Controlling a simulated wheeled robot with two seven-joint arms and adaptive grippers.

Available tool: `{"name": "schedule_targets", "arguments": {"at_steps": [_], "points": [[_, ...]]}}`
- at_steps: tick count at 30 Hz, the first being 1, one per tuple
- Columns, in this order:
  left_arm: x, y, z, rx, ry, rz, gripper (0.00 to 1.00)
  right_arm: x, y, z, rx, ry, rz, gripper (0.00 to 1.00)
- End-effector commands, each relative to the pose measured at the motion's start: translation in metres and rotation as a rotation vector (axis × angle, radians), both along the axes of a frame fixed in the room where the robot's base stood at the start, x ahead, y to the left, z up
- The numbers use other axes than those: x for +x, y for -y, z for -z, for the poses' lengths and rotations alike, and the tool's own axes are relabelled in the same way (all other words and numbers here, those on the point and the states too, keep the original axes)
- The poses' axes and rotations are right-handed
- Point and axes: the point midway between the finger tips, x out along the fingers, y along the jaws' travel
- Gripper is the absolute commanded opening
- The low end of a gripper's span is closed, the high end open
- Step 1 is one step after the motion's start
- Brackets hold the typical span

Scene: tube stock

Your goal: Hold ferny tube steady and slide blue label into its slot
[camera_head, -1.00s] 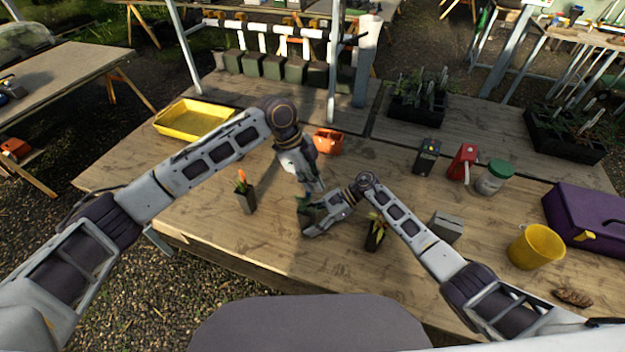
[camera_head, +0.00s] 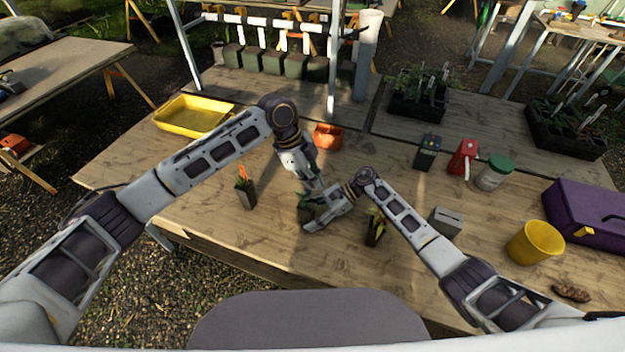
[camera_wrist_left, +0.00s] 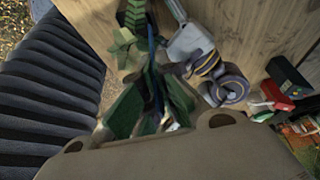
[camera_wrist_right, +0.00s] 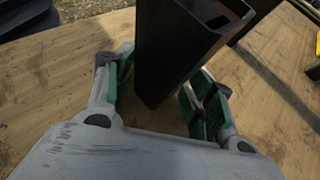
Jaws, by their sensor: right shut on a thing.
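The ferny tube, a dark square pot, stands on the table's middle in the head view (camera_head: 305,214), partly hidden by my grippers. My right gripper (camera_head: 318,219) is shut on it from the right; in the right wrist view the tube (camera_wrist_right: 178,50) stands between its green pads (camera_wrist_right: 155,90). My left gripper (camera_head: 311,196) is just above and behind the tube, pointing down. In the left wrist view the blue label (camera_wrist_left: 152,62) is a thin strip between its green pads (camera_wrist_left: 153,92), beside green fern leaves (camera_wrist_left: 133,18). The slot and the label's lower end are hidden.
A tube with an orange-topped plant (camera_head: 244,194) stands left, another with a yellowish plant (camera_head: 375,232) right, near my right forearm. A grey block (camera_head: 446,222), yellow bucket (camera_head: 535,243) and purple box (camera_head: 588,219) stand farther right. An orange pot (camera_head: 327,137) and yellow tray (camera_head: 193,116) are behind.

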Motion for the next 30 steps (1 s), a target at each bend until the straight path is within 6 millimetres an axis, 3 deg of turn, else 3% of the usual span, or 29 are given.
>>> {"name": "schedule_targets", "arguments": {"at_steps": [30], "points": [[-0.001, 0.0, 0.013, 0.0, -0.002, -0.001, 0.0, 0.0, 0.0, 0.0, 0.0, 0.0, 0.0, 0.4]]}}
